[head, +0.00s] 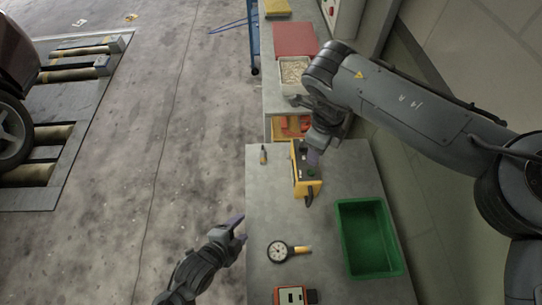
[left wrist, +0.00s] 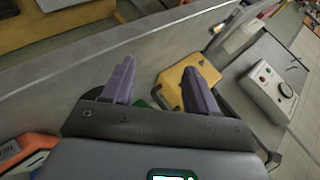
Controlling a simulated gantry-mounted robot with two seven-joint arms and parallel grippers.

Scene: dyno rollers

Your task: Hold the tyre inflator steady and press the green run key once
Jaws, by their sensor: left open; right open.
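The tyre inflator appears to be the yellow box with a dark top (head: 308,188) on the grey bench. A black handle or hose end shows at its near end. I cannot make out the green run key. My right gripper (head: 313,157) is open and hangs down at the inflator's right side, partly covering it; contact cannot be told. My left gripper (head: 238,226) is open and empty at the bench's left edge, nearer than the inflator and apart from it. In the left wrist view its purple fingers (left wrist: 162,78) are spread. A yellow case (left wrist: 172,86) shows beyond them.
A green bin (head: 368,238) stands at the bench's right. A round gauge (head: 278,251) and an orange-framed device (head: 295,296) lie nearer. A small marker-like item (head: 263,155) is left of the inflator. A car wheel (head: 12,135) sits by floor rollers.

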